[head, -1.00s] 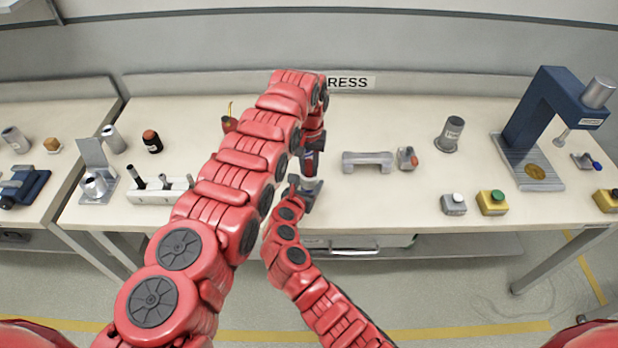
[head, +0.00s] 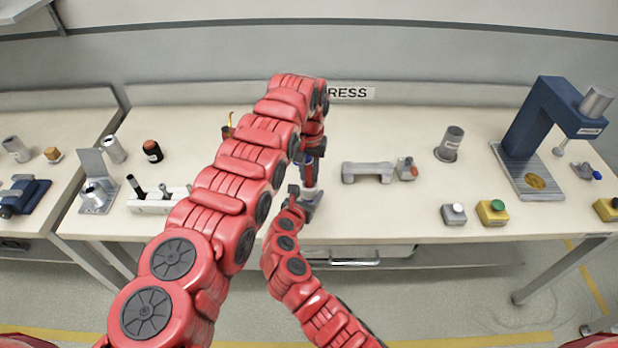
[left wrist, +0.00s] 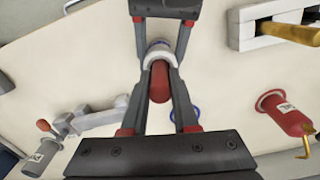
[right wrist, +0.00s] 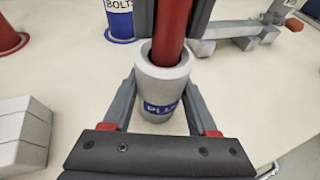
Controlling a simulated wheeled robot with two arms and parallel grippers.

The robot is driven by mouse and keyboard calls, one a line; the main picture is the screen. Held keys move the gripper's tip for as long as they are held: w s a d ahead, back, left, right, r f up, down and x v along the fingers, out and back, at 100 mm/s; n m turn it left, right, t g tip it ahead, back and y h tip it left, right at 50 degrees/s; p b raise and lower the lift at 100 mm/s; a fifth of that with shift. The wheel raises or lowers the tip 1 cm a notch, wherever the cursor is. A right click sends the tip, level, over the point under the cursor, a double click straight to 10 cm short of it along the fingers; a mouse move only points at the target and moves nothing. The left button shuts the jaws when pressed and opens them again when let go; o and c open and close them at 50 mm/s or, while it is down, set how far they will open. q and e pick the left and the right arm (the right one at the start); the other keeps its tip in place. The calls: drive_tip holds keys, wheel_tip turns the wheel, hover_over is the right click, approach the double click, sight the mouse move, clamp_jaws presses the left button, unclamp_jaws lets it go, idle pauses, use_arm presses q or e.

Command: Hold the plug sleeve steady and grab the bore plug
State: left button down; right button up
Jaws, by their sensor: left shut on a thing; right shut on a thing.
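The plug sleeve (right wrist: 160,85), a pale grey cylinder with a blue label, stands upright between the fingers of my right gripper (right wrist: 160,98), which is shut on it. The red bore plug (right wrist: 172,28) rises from the sleeve's mouth; its lower end is hidden inside. My left gripper (left wrist: 157,78) is shut on the bore plug, which also shows as a red cylinder in the left wrist view (left wrist: 159,84), with the sleeve's pale rim (left wrist: 158,50) around it. In the head view, my left gripper (head: 312,152) is directly above my right gripper (head: 304,194), near the bench's front.
A blue-based bolts container (right wrist: 121,22) stands close behind the sleeve. A red oil can (left wrist: 288,115) is nearby. A grey handle-shaped part (head: 367,171) lies to the right. The blue press (head: 540,125) and button boxes (head: 492,212) are further right.

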use_arm(q)
wheel_tip(320, 180, up, 8)
drive_tip(key=shift+r, duration=0.25)
use_arm(e)
drive_tip(key=o, duration=1.4)
drive_tip(key=shift+o, duration=0.2)
drive_tip(key=v, duration=1.2)
use_arm(q)
drive_tip(key=shift+f, duration=0.1)
use_arm(e)
drive_tip(key=shift+s, duration=0.1)
